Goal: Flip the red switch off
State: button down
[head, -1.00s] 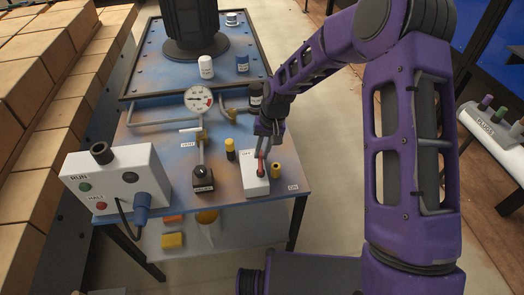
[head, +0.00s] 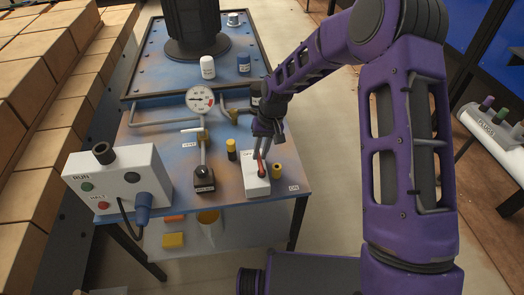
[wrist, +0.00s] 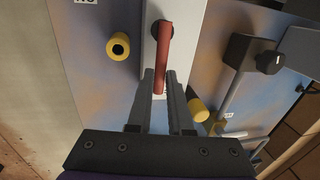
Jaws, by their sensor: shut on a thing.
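The red switch (head: 262,168) is a red lever on a white box at the front right of the blue table. An "OFF" label (head: 248,153) is on the far end of the box, and an "ON" label (head: 293,187) lies on the table to its right. My gripper (head: 262,154) reaches down from behind to the lever. In the wrist view the red lever (wrist: 164,45) runs down to between the fingertips of my gripper (wrist: 160,76), which are shut on its end. The exact contact is partly hidden by the fingers.
Yellow-topped posts (head: 231,146) (head: 277,170) stand close on both sides of the white box. A grey control box (head: 118,180) is at the table's left edge.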

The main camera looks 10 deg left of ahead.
jog(key=c, duration=0.8)
grip_release()
jog(key=shift+c, duration=0.2)
jog(key=w+d+r+p, duration=0.1)
jog(key=d+r+p, duration=0.1)
jog(key=r, duration=1.5)
jog(key=shift+d+p, duration=0.3)
jog(key=shift+d, duration=0.3)
